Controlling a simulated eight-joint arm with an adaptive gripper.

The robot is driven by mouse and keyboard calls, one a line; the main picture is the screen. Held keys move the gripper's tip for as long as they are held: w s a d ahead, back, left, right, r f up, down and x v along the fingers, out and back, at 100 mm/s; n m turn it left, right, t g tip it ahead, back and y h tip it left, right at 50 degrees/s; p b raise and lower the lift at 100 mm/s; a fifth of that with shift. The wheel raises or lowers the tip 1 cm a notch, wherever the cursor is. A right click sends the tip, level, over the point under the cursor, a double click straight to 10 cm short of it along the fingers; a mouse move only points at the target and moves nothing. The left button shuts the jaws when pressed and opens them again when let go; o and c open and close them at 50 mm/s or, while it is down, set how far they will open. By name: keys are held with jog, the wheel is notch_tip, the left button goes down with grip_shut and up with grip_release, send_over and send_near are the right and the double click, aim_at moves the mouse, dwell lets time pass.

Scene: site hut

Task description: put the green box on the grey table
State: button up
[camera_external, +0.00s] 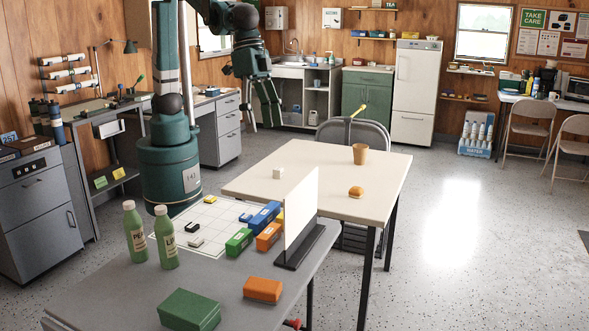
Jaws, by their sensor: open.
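A large dark green box (189,311) lies on the grey table (233,290) in the foreground, near its front edge. A smaller green box (239,242) with a white label also lies on that table, beside blue and orange boxes at the edge of a white grid sheet. I cannot tell which of the two the task means. My gripper (263,122) hangs open and empty, high and at the back of the picture, pointing down. It is far from both green boxes and touches nothing.
Two green bottles (150,237) stand left of the boxes. A white upright panel (300,215) on a black base stands at the grey table's right edge. An orange box (263,290) lies near it. The cream table (325,180) behind holds a cup, a bun and a white cube.

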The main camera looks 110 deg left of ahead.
jog(key=s+a+r+t, duration=0.1)
jog(key=s+a, duration=0.3)
jog(key=a, duration=0.3)
jog(key=s+a+r+t, duration=0.1)
jog(key=s+a+r, duration=0.1)
jog(key=s+a, duration=0.45)
jog(key=s+a+r, duration=0.1)
jog(key=s+a, duration=0.1)
jog(key=a, duration=0.7)
jog(key=s+a+f+t+y, duration=0.1)
jog(key=s+a+f, duration=0.4)
jog(key=s+a, duration=0.7)
jog(key=s+t, duration=0.1)
jog(key=s, duration=0.2)
jog(key=shift+a+f+t, duration=0.3)
jog(key=shift+a+f, duration=0.05)
jog(key=shift+a, duration=0.05)
